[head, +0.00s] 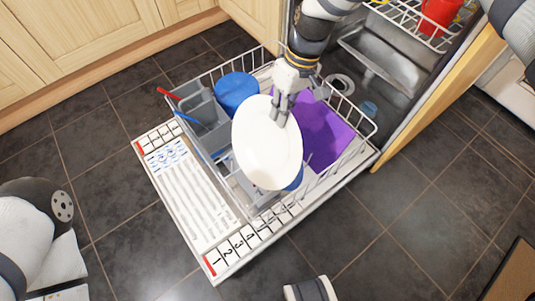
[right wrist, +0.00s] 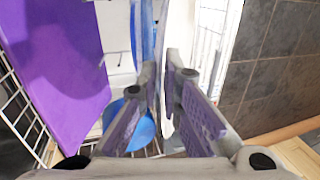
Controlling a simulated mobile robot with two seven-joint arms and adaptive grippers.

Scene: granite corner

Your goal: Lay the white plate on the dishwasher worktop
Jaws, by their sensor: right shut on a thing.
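The white plate (head: 267,155) hangs tilted above the pulled-out lower rack (head: 345,160) in the head view, its broad face toward the camera. My right gripper (head: 281,108) comes in from the top and is shut on the plate's upper edge. The right wrist view looks along its two fingers (right wrist: 173,75); the plate is edge-on there and hard to make out. I cannot identify the dishwasher worktop with certainty.
The rack holds a blue bowl or cup (head: 236,91), a grey cutlery basket (head: 205,112) and a purple board (head: 325,130). A white numbered panel (head: 190,200) lies at its left. A red cup (head: 438,14) stands in the upper rack. Dark floor tiles surround it.

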